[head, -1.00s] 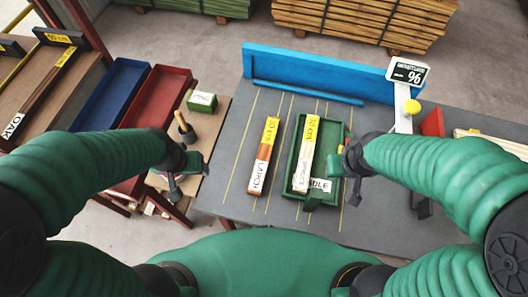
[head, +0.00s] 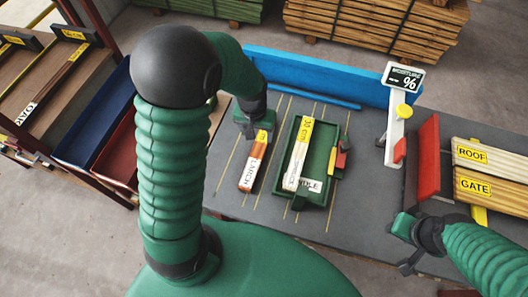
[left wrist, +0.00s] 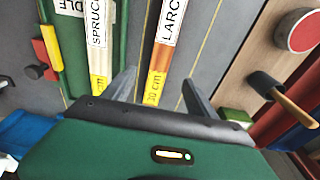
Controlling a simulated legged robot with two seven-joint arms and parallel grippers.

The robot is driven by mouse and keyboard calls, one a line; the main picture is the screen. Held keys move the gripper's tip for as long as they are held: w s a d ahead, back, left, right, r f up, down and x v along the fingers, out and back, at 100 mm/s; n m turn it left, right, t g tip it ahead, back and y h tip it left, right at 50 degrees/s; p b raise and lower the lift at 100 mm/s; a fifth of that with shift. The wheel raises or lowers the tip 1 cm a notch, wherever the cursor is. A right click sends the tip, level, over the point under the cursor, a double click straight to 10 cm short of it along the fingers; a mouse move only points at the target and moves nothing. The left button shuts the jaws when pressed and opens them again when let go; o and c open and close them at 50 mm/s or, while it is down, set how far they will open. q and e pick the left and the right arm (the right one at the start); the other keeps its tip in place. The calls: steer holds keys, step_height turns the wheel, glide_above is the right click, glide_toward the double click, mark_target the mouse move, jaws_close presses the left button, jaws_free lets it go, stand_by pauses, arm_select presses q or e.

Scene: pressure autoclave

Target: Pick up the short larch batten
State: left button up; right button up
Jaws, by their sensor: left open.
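The short larch batten (head: 252,172) is brown with a yellow length label at its far end and a white LARCH label at its near end. It lies on the grey bench left of the green tray. My left gripper (head: 254,130) is over its far end. In the left wrist view the open fingers (left wrist: 160,92) stand on either side of the batten (left wrist: 161,58), with gaps on both sides; I cannot tell their height. My right gripper (head: 406,248) is at the bench's front right, away from the batten; its jaw opening is unclear.
The green tray (head: 333,132) holds a pale SPRUCE batten (head: 297,155) close by on the right. A blue fence (head: 330,73) runs along the back. The moisture meter (head: 403,77) and ROOF and GATE boards (head: 488,175) are farther right. A mallet (left wrist: 268,88) lies left of the bench.

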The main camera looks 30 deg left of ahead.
arm_select(q)
glide_above(258, 150)
step_height(258, 150, down, 6)
steer(key=shift+s+d+f, duration=0.1)
steer(key=shift+f, duration=0.15)
step_height(258, 150, down, 5)
steer(key=shift+f, duration=0.1)
jaws_close()
